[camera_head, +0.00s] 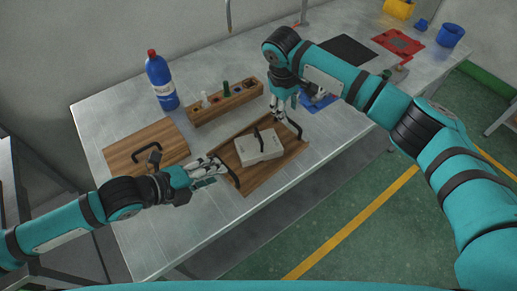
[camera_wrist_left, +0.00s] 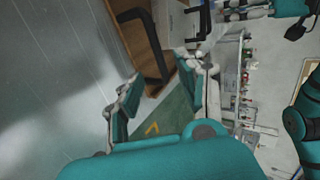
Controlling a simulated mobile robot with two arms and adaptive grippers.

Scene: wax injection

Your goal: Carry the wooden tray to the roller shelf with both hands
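The wooden tray (camera_head: 276,172) lies on the metal table with a black handle at each end. A pale block (camera_head: 258,150) with a dark handle rests on it. My left gripper (camera_head: 218,168) is beside the tray's left handle (camera_head: 229,171). In the left wrist view, the fingers of my left gripper (camera_wrist_left: 160,72) are spread and empty, with a black handle (camera_wrist_left: 150,42) just ahead. My right gripper (camera_head: 284,108) points down beside the tray's right handle (camera_head: 293,127); its finger opening is too small to judge. The roller shelf cannot be made out clearly.
A second wooden board (camera_head: 125,147) lies left of the tray. Behind stand a blue bottle (camera_head: 161,83) and a wooden rack (camera_head: 232,100) with small vials. A red item (camera_head: 398,42), a black mat (camera_head: 347,49) and blue containers sit farther right. Green floor (camera_head: 400,235) lies in front.

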